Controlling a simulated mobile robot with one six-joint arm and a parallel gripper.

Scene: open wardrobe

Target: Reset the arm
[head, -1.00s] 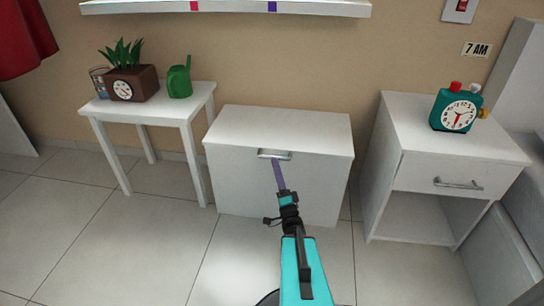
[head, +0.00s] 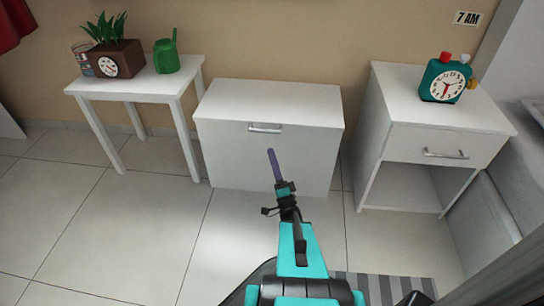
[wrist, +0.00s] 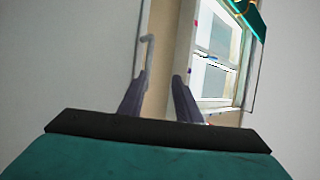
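My gripper (head: 274,165) is in front of the white chest (head: 270,98), below its metal handle (head: 265,127) in the head view. Its fingertips look apart from the handle. In the wrist view the two purple fingers of my gripper (wrist: 158,85) stand apart with nothing between them, so it is open and empty. A grey bar-shaped handle shows just beyond the left finger in the wrist view. The teal and black arm behind my gripper is stretched forward from the bottom of the head view. The front of the chest looks closed.
A white side table (head: 140,87) at left holds a plant in a brown clock pot (head: 117,60), a glass (head: 82,62) and a green watering can (head: 166,52). A nightstand (head: 440,118) at right holds a teal alarm clock (head: 444,80). Open tiled floor (head: 130,220) lies at left.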

